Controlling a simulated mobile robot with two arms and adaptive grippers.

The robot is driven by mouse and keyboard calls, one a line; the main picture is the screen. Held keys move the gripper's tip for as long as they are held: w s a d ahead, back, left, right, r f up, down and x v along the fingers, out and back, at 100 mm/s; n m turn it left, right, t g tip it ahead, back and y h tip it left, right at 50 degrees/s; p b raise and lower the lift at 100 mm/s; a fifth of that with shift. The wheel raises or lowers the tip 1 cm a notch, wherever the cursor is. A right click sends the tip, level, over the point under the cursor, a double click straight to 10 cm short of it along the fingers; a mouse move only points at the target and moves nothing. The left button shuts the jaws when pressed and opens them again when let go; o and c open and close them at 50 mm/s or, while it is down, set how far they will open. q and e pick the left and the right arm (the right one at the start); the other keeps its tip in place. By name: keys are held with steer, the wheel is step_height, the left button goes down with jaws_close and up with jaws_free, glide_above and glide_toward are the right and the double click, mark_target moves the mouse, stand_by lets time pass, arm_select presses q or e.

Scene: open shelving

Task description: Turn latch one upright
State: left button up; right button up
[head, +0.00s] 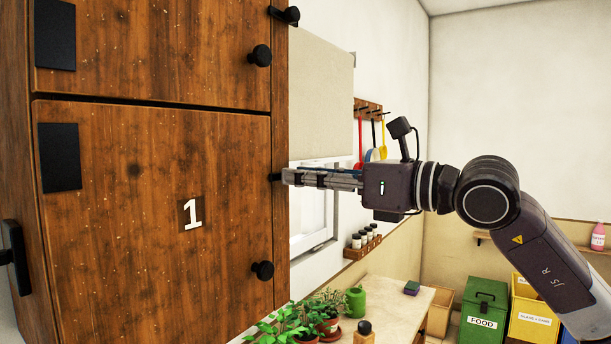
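The wooden door marked "1" (150,240) is closed at the left of the head view. A small dark piece of latch one (275,177) shows at the door's right edge. The rest of the latch is hidden by my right gripper, so I cannot tell its angle. My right gripper (288,177) reaches in from the right, with its fingertips level and at the latch. The fingers are seen side-on and look close together, but whether they grip the latch is not clear. My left gripper is not in view.
Door one has a black round knob (262,270) below the latch. The door above has its own knob (260,55) and a black latch (285,14). Potted plants (300,320) stand on a table (400,310) below. Utensils hang on the wall behind my gripper.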

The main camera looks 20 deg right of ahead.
jaws_close()
steer(key=shift+n, duration=0.4)
steer(key=n+b, duration=0.4)
steer(key=n, duration=1.3)
steer(key=shift+s+a+f, duration=0.1)
stand_by(0.4)
steer(key=o, duration=0.5)
jaws_free()
steer(key=shift+o, duration=0.2)
